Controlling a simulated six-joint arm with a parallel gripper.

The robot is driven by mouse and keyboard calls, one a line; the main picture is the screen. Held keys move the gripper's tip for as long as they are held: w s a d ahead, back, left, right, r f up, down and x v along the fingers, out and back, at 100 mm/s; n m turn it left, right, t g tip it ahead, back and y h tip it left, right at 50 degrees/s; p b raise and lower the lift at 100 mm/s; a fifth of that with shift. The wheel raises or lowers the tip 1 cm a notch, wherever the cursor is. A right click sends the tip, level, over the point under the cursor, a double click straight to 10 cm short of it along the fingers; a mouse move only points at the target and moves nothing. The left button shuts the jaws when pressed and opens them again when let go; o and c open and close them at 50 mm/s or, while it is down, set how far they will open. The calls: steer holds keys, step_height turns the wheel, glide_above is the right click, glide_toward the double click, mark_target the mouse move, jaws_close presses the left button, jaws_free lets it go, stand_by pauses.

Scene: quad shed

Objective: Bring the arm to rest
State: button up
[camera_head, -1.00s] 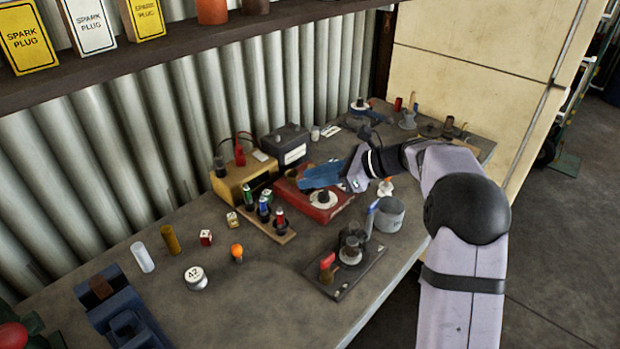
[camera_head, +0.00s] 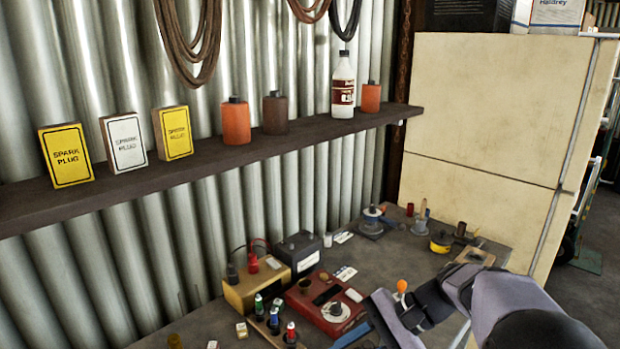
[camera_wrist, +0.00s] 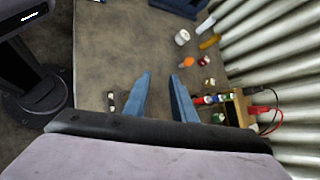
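My gripper (camera_wrist: 163,90) shows two blue fingers in the wrist view, spread apart with nothing between them. The grey bench top lies below and beyond the fingers. In the head view my gripper (camera_head: 368,328) is at the lower edge, in front of the red box (camera_head: 312,309), and is partly cut off by the frame. My arm reaches in from the lower right corner. I cannot tell from these views whether the fingers touch anything.
An orange-topped item (camera_head: 402,286) stands close behind my arm. A shelf (camera_head: 200,172) runs along the corrugated wall. A cream cabinet (camera_head: 485,110) stands at the right.

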steer(key=s+d+f+n+h, duration=0.1)
steer(key=s, duration=0.1)
steer(key=s+d+f+n+h+p, duration=0.1)
steer(key=s+f+h, duration=0.1)
steer(key=s, duration=0.1)
steer(key=s+f+n+g+h, duration=0.1)
steer(key=s+f+n, duration=0.1)
steer(key=s, duration=0.1)
steer(key=shift+s+d+f+h, duration=0.1)
steer(key=shift+s+d+h, duration=0.2)
steer(key=shift+d, duration=0.1)
steer(key=s+d+f+n+t+h+p, duration=0.2)
steer(key=s+d+f+n+h, duration=0.2)
steer(key=s+d+n+h, duration=0.1)
steer(key=shift+d+f+n+h, duration=0.35)
steer(key=shift+d+n, duration=0.35)
steer(key=shift+d, duration=0.2)
